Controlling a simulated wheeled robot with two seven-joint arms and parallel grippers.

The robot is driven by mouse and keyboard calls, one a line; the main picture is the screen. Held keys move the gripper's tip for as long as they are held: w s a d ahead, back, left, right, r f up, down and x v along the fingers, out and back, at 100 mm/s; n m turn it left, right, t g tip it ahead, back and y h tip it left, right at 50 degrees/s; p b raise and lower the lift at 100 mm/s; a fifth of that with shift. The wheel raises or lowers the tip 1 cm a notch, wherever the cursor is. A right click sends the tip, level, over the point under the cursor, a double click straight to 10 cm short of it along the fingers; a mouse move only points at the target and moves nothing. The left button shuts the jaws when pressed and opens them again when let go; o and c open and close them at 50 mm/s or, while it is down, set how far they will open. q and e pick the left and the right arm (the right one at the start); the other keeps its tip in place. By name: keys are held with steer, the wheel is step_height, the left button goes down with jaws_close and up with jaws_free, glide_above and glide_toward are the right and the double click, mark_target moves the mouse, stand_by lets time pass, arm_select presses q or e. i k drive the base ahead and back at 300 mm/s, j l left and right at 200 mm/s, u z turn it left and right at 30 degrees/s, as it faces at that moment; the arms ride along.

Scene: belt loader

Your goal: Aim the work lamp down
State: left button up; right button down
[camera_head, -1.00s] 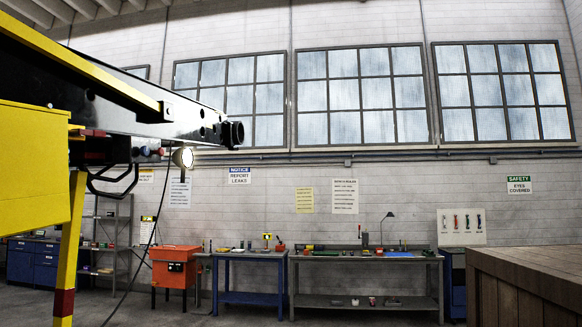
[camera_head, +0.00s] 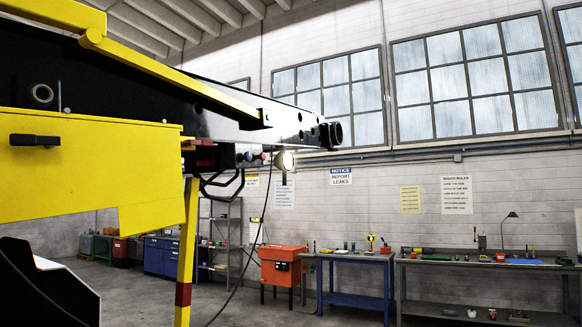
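The work lamp (camera_head: 284,161) is a small round lamp under the far end of the black boom of the yellow belt loader (camera_head: 95,165). Its pale face shows only in part, and I cannot tell exactly which way it is tilted. A black cable (camera_head: 262,215) hangs below the boom near it. Neither of my grippers shows in the head view.
The yellow post (camera_head: 187,250) stands below the boom. An orange cabinet (camera_head: 284,265), a blue workbench (camera_head: 352,285) and a grey bench (camera_head: 480,285) line the back wall. Open concrete floor lies in front of them. A dark shape (camera_head: 40,290) fills the lower left.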

mark_target(283, 161)
steer(key=i+l, duration=1.1)
steer(key=l, duration=0.15)
steer(key=k+l+z, duration=0.05)
